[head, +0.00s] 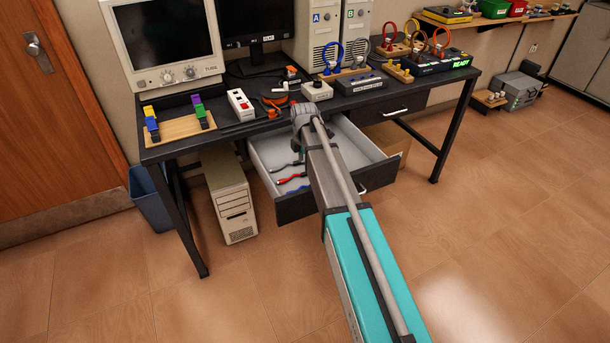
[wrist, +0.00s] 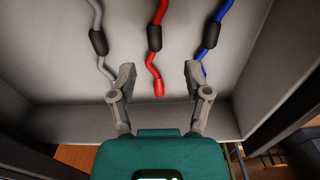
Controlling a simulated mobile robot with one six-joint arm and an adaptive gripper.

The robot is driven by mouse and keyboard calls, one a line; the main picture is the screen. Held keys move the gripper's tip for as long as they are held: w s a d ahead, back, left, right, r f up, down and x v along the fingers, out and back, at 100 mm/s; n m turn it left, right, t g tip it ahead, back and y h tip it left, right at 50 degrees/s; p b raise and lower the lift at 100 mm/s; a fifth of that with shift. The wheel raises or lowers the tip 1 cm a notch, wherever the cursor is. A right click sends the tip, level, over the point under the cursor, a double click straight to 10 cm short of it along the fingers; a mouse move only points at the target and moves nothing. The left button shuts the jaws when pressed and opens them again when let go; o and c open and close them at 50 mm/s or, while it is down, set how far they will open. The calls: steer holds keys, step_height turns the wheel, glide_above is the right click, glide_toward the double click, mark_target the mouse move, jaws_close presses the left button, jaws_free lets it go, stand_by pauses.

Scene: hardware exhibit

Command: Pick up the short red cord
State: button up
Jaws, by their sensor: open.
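The red cord (wrist: 156,60) lies in the open drawer, with a dark sleeve around its middle and a rounded red end towards me. It also shows in the head view (head: 289,180). My gripper (wrist: 159,75) is open and empty, its two fingers apart on either side of the cord's near end in the wrist view. I cannot tell how high the fingers are above the cord. In the head view my arm reaches over the drawer and hides part of it, and the fingers cannot be made out.
A grey cord (wrist: 97,40) lies left of the red one and a blue cord (wrist: 212,35) right of it, both close to my fingers. The drawer (head: 357,144) has raised walls. The desk (head: 239,128) above it is crowded with equipment.

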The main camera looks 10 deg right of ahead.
mark_target(305, 172)
steer(key=shift+w+d+f+b, duration=0.1)
steer(key=shift+w+f+b, duration=0.1)
steer(key=shift+f+b, duration=0.55)
steer(key=shift+w+d+f+b, duration=0.1)
steer(key=shift+w+f+b, duration=0.05)
steer(key=shift+f+b, duration=1.55)
steer(key=shift+f, duration=0.1)
jaws_close()
